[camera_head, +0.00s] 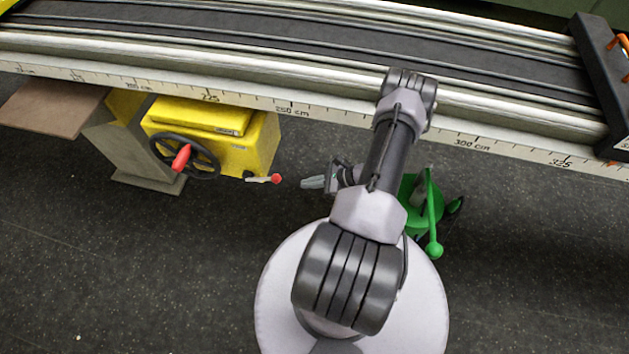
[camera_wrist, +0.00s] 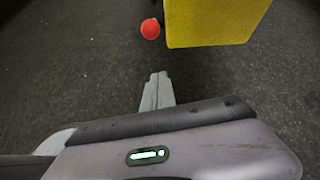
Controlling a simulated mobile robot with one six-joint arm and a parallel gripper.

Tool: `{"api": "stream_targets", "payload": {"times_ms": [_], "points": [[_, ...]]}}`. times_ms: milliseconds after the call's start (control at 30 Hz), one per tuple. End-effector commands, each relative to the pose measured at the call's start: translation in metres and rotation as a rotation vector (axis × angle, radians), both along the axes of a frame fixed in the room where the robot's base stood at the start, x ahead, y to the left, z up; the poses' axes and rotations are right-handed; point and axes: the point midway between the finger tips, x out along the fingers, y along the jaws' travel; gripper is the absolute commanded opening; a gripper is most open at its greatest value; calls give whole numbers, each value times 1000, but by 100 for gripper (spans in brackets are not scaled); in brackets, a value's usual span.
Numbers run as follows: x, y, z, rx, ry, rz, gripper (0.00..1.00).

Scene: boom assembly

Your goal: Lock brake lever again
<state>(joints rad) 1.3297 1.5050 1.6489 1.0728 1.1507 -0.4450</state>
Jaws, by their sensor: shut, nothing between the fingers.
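A short lever with a red ball end (camera_head: 277,178) sticks out to the right at the lower right of the yellow box (camera_head: 265,145), close to horizontal. I take it to be the brake lever. In the wrist view its red ball (camera_wrist: 150,28) shows at the top, beside the yellow box (camera_wrist: 212,22); its shaft is mostly hidden. My gripper (camera_head: 306,183) is a little right of the ball, apart from it and pointing left towards it. In the wrist view the fingers (camera_wrist: 158,77) are shut and empty, with floor between them and the ball.
A black handwheel with a red handle (camera_head: 181,158) is on the box's front. The long rail with a scale (camera_head: 340,109) runs above. A green part with a ball-ended lever (camera_head: 433,215) stands right of my arm. Dark floor (camera_head: 110,260) is clear at lower left.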

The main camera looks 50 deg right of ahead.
Motion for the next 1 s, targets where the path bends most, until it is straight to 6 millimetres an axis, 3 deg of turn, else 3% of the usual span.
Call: {"api": "stream_targets", "payload": {"times_ms": [167,400,1000], "points": [[29,14,-25,0,0,4,0],[51,27,0,-1,0,2,0],[56,31,13,-17,38,4,0]]}}
